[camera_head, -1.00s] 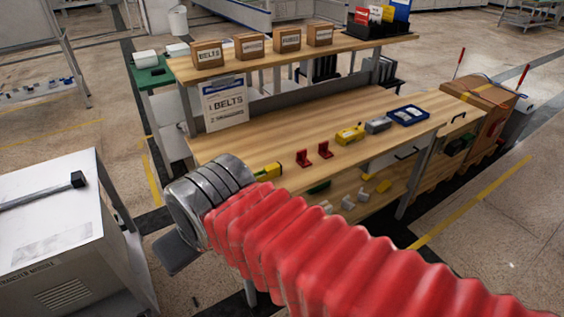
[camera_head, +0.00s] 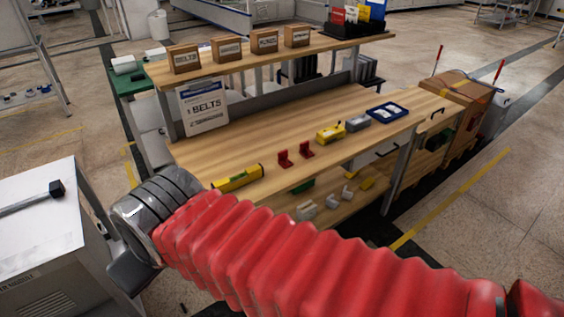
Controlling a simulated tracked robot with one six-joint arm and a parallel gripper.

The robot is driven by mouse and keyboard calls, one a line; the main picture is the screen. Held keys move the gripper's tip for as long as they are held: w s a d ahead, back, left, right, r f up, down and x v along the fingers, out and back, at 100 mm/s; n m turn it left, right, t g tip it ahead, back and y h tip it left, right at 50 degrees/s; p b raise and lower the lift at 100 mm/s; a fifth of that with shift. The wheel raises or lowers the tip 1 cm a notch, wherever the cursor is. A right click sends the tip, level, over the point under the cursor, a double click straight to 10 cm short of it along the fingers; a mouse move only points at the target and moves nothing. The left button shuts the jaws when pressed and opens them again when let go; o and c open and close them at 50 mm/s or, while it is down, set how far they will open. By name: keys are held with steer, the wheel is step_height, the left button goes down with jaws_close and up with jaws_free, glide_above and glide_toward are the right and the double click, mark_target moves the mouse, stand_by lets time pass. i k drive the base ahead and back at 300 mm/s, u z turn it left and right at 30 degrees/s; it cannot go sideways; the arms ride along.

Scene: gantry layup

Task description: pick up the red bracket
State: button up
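Two small red brackets stand side by side near the front edge of the wooden bench top (camera_head: 230,135). The left red bracket (camera_head: 284,159) and the right red bracket (camera_head: 306,150) are a short gap apart. My arm in its red sleeve crosses the foreground and ends in a grey metal wrist at lower left. A dark part of my gripper (camera_head: 127,271) shows below the wrist. It is to the left of the bench and well away from both brackets. Its fingertips are hidden, so I cannot see whether it is open or holds anything.
A yellow spirit level (camera_head: 238,178) lies left of the brackets. A yellow block (camera_head: 330,133), a grey block (camera_head: 357,123) and a blue tray (camera_head: 387,113) lie to the right. An upper shelf (camera_head: 225,66) holds boxes. A white cabinet (camera_head: 45,225) stands at left.

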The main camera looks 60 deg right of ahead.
mark_target(283, 160)
steer(key=z, duration=0.05)
steer(key=i, duration=1)
steer(key=u, duration=0.05)
